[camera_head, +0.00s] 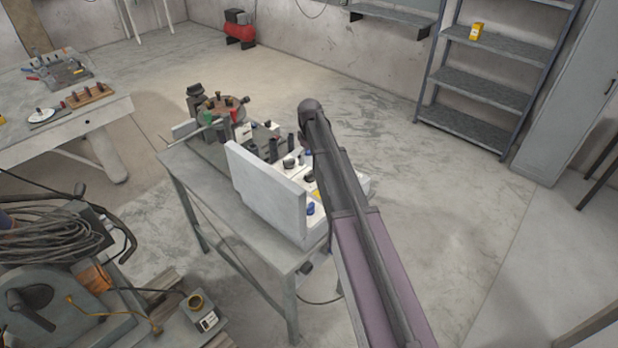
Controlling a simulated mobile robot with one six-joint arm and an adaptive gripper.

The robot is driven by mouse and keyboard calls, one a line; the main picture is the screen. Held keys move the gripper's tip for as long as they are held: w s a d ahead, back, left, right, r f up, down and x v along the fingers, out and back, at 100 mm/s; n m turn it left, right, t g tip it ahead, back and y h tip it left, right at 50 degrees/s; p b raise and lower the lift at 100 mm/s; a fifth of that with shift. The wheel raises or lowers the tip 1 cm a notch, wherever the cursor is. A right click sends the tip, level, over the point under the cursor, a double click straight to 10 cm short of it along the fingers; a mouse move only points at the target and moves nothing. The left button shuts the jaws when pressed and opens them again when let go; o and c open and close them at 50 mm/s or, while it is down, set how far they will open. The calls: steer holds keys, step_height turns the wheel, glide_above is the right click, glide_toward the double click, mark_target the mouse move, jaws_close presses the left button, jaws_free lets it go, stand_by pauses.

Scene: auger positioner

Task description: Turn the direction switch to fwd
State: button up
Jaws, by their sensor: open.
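A control box (294,190) with a pale sloped panel stands on the grey metal table (200,190), partly behind a tall light plate (265,195). Its panel carries a black knob (289,163), a blue knob (310,209) and other small controls. The labels are too small to read, so I cannot tell which control is the direction switch or how it is set. My arm crosses in front of the panel's right side and hides part of it. My gripper cannot be made out; the arm's dark upper joint is above the box.
A round positioner fixture (222,108) with colored knobs stands behind the box on the same table. A workbench (70,130) with tools is at the left, and cables and machinery fill the lower left. Shelves (490,90) stand at the back right.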

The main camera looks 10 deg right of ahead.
mark_target(310, 172)
steer(key=shift+f+b, duration=3.2)
steer(key=shift+f, duration=0.25)
